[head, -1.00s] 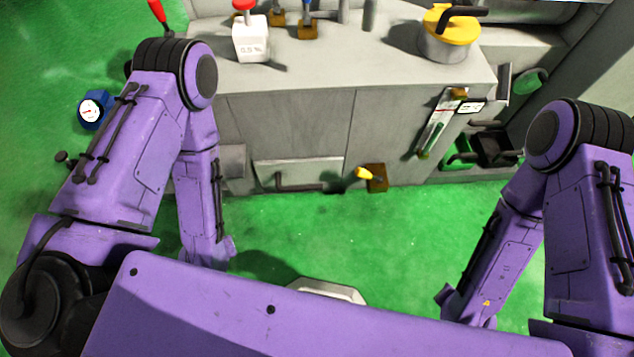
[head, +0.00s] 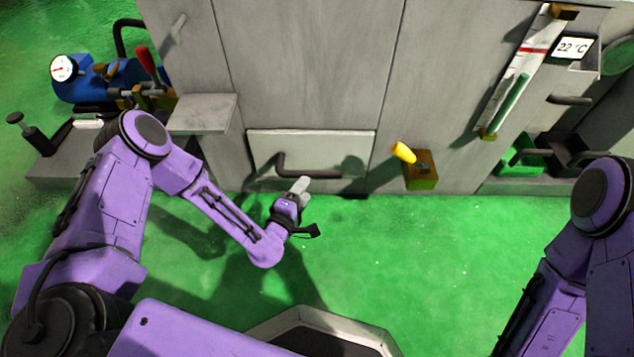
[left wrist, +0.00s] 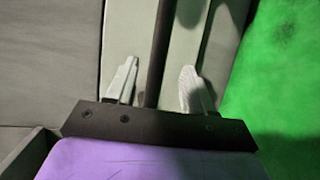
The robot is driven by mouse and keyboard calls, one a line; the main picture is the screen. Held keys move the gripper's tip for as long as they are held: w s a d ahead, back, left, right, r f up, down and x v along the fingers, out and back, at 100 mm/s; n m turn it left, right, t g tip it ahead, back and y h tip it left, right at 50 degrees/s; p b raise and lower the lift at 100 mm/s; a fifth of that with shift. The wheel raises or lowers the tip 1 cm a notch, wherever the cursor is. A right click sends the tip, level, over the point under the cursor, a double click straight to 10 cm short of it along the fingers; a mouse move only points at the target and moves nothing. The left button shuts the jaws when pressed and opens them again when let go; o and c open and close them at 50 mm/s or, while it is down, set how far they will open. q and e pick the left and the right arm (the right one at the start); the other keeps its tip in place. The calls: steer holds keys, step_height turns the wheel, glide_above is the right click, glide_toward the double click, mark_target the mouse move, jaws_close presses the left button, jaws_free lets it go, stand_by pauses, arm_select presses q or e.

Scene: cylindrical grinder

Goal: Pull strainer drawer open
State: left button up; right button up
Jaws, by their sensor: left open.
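The strainer drawer (head: 350,146) is a pale grey panel low in the cabinet front and looks flush with it. Its dark bar handle (head: 322,174) runs along the lower part. My left gripper (head: 303,186) is open, just in front of the handle near its left half. In the left wrist view the dark handle bar (left wrist: 161,45) lies between the two pale fingers of the left gripper (left wrist: 159,75), with space on both sides. I cannot tell how deep the bar sits between them. My right gripper is out of view.
A yellow-handled lever on a brown block (head: 421,178) stands right of the drawer. A grey ledge (head: 203,113) juts out at upper left. A blue machine with a gauge (head: 100,82) is at far left. The green floor (head: 400,260) in front is clear.

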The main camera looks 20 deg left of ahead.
mark_target(316, 172)
arm_select(q)
steer(key=b+x, duration=0.4)
steer(key=x, duration=0.5)
steer(key=shift+w, duration=0.15)
steer(key=shift+w+d, duration=0.1)
steer(key=shift+w, duration=0.05)
jaws_close()
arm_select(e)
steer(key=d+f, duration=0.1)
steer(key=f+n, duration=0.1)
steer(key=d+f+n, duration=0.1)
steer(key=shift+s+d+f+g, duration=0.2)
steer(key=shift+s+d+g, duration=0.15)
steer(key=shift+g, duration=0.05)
